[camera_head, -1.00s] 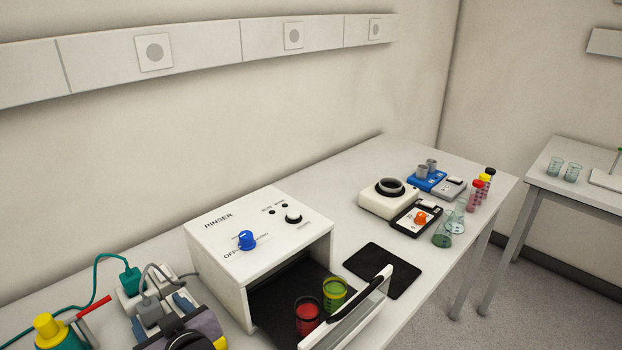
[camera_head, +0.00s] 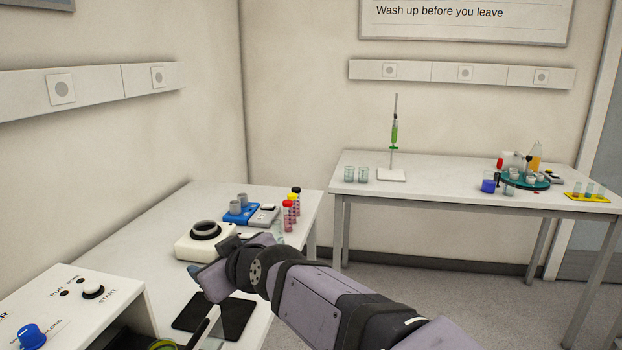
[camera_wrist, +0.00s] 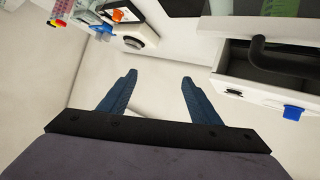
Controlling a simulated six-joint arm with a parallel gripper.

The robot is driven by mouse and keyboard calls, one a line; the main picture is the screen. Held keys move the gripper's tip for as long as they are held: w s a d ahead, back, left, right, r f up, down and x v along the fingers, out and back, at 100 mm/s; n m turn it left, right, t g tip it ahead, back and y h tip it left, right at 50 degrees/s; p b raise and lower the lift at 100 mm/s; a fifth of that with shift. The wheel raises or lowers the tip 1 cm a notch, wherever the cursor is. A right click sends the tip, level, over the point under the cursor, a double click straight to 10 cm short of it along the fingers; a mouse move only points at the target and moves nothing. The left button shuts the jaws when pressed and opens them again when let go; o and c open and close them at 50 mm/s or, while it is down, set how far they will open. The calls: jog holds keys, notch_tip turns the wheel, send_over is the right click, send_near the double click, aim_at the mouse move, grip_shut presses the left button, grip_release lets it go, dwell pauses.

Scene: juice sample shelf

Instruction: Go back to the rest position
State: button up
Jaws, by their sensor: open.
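My gripper (camera_wrist: 158,95) shows in the wrist view with its two blue fingers spread apart and nothing between them. In the head view my arm reaches in from the lower right, and its wrist end is above the near bench, by the black mat (camera_head: 234,318). The fingers are mostly hidden there by the wrist. The white rinser box (camera_head: 75,305) is at the lower left, with a blue knob (camera_head: 32,337). It also shows in the wrist view, at the right, with its blue knob (camera_wrist: 293,112).
Past the wrist on the near bench are a white device with a dark ring (camera_head: 205,231), a blue block with grey cups (camera_head: 240,212) and several capped tubes (camera_head: 290,208). A second table (camera_head: 440,180) stands at the back right with glassware. Open floor lies between.

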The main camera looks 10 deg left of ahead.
jog(key=d+f+m+g+h+p, duration=0.15)
jog(key=d+f, duration=0.25)
jog(key=d, duration=0.5)
jog(key=s+d+f+m+g+h+p, duration=0.1)
jog(key=d+f+m+h+p, duration=0.2)
jog(key=d, duration=0.6)
jog(key=d+f+m+g+h+p, duration=0.1)
jog(key=d+f+m+h, duration=0.1)
jog(key=d+f, duration=0.45)
jog(key=s+d+f+m+g+h+p, duration=0.1)
jog(key=s+d+f+m+g+p, duration=0.1)
jog(key=s+d, duration=0.7)
jog(key=s+d+f+m+g+h+p, duration=0.2)
jog(key=s+d+f+m+g+p, duration=0.1)
jog(key=s+d, duration=0.7)
jog(key=shift+d+f+m, duration=0.25)
jog(key=shift+d+m, duration=0.05)
jog(key=shift+m, duration=0.15)
